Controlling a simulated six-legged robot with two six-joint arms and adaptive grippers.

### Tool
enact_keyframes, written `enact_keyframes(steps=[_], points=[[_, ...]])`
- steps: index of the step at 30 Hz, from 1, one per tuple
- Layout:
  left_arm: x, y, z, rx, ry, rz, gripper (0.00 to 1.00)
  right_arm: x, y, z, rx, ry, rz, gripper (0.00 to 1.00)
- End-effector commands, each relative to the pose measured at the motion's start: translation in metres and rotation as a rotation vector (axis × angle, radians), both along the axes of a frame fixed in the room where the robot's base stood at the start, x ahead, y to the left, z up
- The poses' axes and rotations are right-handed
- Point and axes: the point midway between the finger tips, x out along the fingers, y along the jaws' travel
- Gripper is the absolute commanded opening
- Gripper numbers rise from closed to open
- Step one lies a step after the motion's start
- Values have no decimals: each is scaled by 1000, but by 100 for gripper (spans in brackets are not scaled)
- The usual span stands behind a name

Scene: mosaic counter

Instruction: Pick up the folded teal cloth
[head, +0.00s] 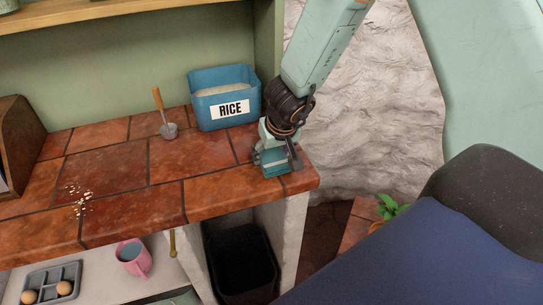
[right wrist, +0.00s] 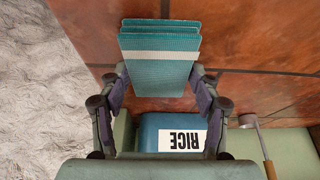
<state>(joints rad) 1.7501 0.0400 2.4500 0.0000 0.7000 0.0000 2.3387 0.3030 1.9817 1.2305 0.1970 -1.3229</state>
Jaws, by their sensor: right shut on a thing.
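The folded teal cloth (right wrist: 158,76) shows in the right wrist view as a thick stack of layers with a pale stripe across it. My right gripper (right wrist: 160,88) is shut on it, with one finger at each side. In the head view the cloth (head: 274,170) is at the right end of the tiled counter, below my right gripper (head: 277,150), which hides part of it. I cannot tell whether its underside touches the tiles. My left gripper is not in view.
A blue rice bin (head: 223,103) stands on the counter left of my right gripper, with a scoop (head: 168,129) farther left. Crumbs (head: 80,199) lie on the left tiles. A pink mug (head: 133,261) and an egg tray (head: 50,283) sit below. The middle tiles are clear.

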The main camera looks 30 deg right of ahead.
Motion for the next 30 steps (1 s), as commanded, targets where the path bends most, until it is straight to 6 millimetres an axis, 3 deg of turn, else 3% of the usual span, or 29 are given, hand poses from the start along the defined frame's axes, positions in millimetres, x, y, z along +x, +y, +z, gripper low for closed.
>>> enact_keyframes(steps=[8,21,30], points=[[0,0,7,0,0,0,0,0,0,7,0,1,1,37],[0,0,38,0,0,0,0,0,0,39,0,0,0,37],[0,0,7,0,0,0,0,-45,9,32,2,2,2,37]])
